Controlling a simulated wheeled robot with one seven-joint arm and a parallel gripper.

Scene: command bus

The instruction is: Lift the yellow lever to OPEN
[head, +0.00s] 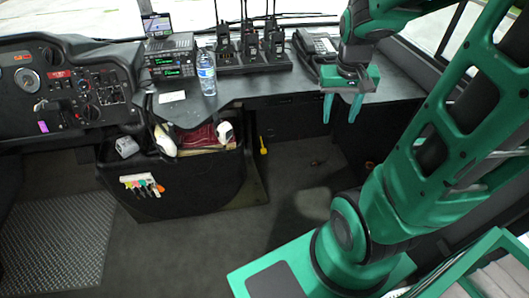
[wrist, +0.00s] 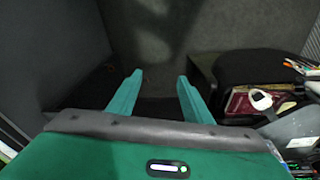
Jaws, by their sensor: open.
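A small yellow lever (head: 263,148) shows in the head view, low on the dark front below the counter, just right of the black bin. Its narrow stem runs up from the yellow end; any OPEN label is too small to read. My gripper (head: 340,115) hangs fingers-down at the counter's front edge, to the right of and higher than the lever in the picture. Its two green fingers are apart with nothing between them. In the wrist view my gripper (wrist: 160,77) points toward dark floor and panels, and the lever cannot be made out there.
The counter (head: 240,89) holds a water bottle (head: 206,73), radios (head: 250,42) on a charger and a desk phone (head: 316,45). A black bin (head: 190,185) with loose items juts out left of the lever. The floor (head: 215,235) in front is clear.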

